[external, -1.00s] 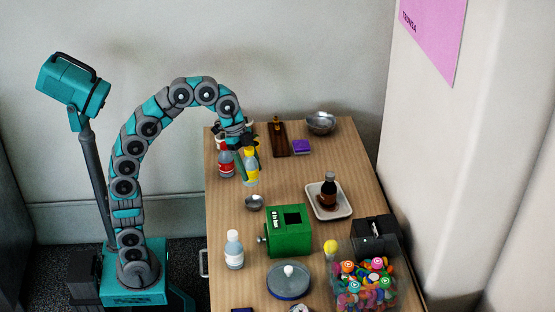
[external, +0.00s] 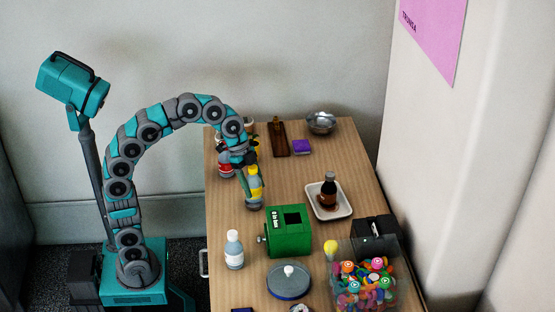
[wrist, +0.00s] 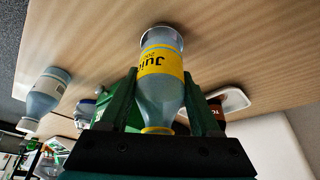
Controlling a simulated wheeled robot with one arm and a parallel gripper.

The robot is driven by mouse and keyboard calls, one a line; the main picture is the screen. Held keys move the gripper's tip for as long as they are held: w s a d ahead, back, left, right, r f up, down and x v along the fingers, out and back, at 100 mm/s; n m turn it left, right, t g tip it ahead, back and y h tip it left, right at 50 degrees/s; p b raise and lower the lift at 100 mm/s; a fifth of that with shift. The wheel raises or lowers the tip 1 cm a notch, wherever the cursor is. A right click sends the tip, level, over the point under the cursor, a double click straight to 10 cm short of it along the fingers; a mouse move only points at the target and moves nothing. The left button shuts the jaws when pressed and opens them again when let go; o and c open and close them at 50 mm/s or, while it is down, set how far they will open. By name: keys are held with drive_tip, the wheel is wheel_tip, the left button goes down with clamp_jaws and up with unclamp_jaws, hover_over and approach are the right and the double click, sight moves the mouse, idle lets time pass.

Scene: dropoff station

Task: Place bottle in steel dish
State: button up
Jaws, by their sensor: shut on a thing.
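The bottle (external: 255,184) has a yellow label and a yellow cap. My gripper (external: 247,177) is shut on it and holds it nearly upright. In the wrist view the bottle (wrist: 160,62) sits between the two green fingers of my gripper (wrist: 160,88), with its cap end nearest the camera.
A green box (external: 289,237) stands just in front. A white tray (external: 345,212) with a dark bottle (external: 329,186) is to the right. A larger metal bowl (external: 321,122) stands at the back. A clear bottle (external: 234,250) is front left.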

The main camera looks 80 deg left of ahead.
drive_tip(key=shift+f, duration=0.35)
drive_tip(key=shift+f+b, duration=0.35)
drive_tip(key=shift+f, duration=0.05)
drive_tip(key=o, duration=1.3)
drive_tip(key=shift+r, duration=0.1)
drive_tip(key=shift+r+p, duration=0.4)
drive_tip(key=shift+r, duration=0.2)
drive_tip(key=v, duration=1.1)
drive_tip(key=shift+a+r, duration=0.15)
drive_tip(key=shift+r, duration=0.05)
drive_tip(key=shift+s, duration=0.15)
